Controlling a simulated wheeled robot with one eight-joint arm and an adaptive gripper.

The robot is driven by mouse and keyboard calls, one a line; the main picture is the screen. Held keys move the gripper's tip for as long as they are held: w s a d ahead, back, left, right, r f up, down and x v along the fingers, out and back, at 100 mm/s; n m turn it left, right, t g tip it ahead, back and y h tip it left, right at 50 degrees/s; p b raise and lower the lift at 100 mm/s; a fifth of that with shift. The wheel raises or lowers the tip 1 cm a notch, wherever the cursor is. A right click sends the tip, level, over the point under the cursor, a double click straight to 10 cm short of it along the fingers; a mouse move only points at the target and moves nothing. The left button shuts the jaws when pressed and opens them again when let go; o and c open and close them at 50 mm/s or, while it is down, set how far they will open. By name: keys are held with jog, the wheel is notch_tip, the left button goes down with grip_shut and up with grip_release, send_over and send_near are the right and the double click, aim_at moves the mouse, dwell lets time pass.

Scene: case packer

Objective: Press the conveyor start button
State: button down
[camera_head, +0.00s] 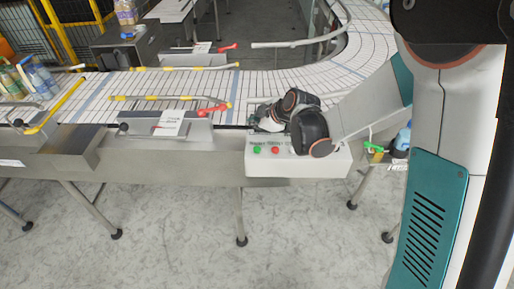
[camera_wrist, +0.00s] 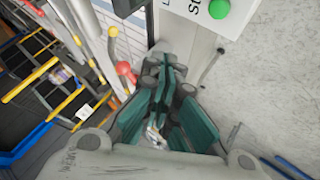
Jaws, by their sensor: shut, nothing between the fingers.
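A white control box (camera_head: 310,167) is mounted on the front edge of the conveyor. It carries a green button (camera_head: 257,149) at the left and a red button (camera_head: 275,150) to its right. In the wrist view the green button (camera_wrist: 219,8) is at the top edge, next to printed lettering that is partly cut off. My gripper (camera_wrist: 165,72) is shut and empty, its fingertips below and left of the green button in that view, apart from it. In the head view my gripper (camera_head: 266,118) is above the box's left end, partly hidden by my wrist.
The white conveyor (camera_head: 190,84) runs across and curves away at the right, with guide rails along it. Bottles (camera_head: 38,75) stand on it at the far left. A metal unit with a white label (camera_head: 170,123) is left of the box. Grey floor lies clear in front.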

jog(key=b, duration=0.5)
send_over(256, 150)
notch_tip(256, 150, down, 8)
jog(key=shift+w+a, duration=0.1)
jog(key=shift+f+b, duration=0.35)
jog(key=shift+b, duration=0.1)
jog(key=shift+f, duration=0.1)
dwell(0.8)
jog(key=shift+f+b, duration=0.35)
jog(key=shift+b, duration=0.25)
